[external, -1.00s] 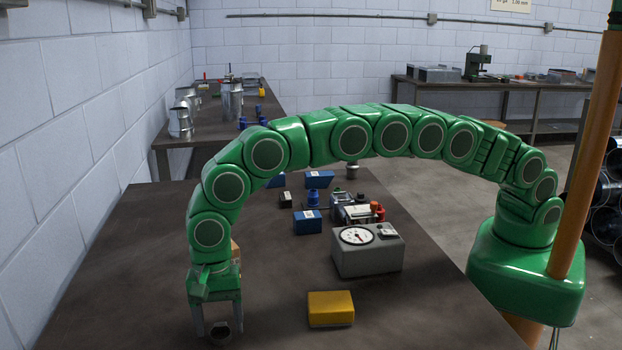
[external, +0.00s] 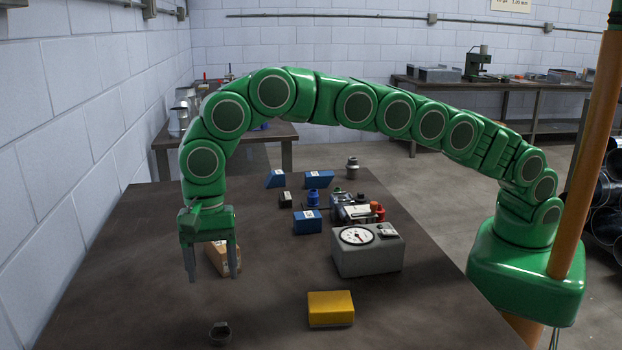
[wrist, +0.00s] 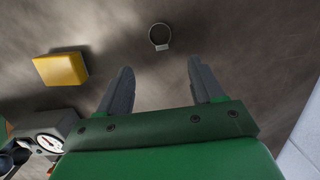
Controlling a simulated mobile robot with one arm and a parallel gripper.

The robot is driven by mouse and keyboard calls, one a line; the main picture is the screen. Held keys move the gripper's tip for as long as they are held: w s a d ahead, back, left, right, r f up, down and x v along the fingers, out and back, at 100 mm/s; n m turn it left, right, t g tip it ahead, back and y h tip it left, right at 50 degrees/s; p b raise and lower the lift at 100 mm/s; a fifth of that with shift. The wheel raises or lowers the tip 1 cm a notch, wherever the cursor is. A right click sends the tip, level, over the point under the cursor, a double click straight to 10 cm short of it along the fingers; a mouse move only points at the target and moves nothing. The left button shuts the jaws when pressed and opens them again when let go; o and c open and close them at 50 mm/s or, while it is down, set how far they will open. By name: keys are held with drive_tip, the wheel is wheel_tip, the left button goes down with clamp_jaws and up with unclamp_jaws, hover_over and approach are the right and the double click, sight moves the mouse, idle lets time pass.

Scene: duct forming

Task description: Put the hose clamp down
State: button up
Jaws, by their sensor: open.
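The hose clamp (external: 220,333) is a small dark ring lying on the dark tabletop near the front edge of the external view. In the wrist view the hose clamp (wrist: 159,37) lies beyond and between the fingertips, with nothing touching it. My gripper (external: 210,278) is open and empty, pointing down above the table, behind and above the clamp. Its two grey fingers also show spread apart in the wrist view, where my gripper (wrist: 160,78) has only bare tabletop between its fingertips.
A yellow block (external: 330,309) lies right of the clamp. A grey box with a dial (external: 367,250) stands behind it. A tan box (external: 222,259) sits partly behind my gripper. Several blue blocks (external: 307,222) stand farther back. The table's left side is clear.

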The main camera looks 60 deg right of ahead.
drive_tip(key=w+d+r+n, duration=0.1)
drive_tip(key=d+r, duration=0.4)
drive_tip(key=d, duration=0.9)
drive_tip(key=w+d+r+n+h, duration=0.1)
drive_tip(key=d+r, duration=0.4)
drive_tip(key=d, duration=0.8)
drive_tip(key=w+d+r+n, duration=0.15)
drive_tip(key=d+r, duration=0.35)
drive_tip(key=d, duration=0.9)
drive_tip(key=s+d+n, duration=0.3)
drive_tip(key=s+d, duration=1.1)
drive_tip(key=d, duration=0.4)
drive_tip(key=s+d+f+n, duration=0.1)
drive_tip(key=s+d, duration=0.3)
drive_tip(key=s, duration=0.5)
drive_tip(key=s+d+f+n, duration=0.1)
drive_tip(key=s+d+f, duration=0.3)
drive_tip(key=s, duration=0.5)
drive_tip(key=shift+s+d+g, duration=0.3)
drive_tip(key=shift+s+d, duration=0.1)
drive_tip(key=shift+d, duration=0.2)
drive_tip(key=shift+n, duration=0.25)
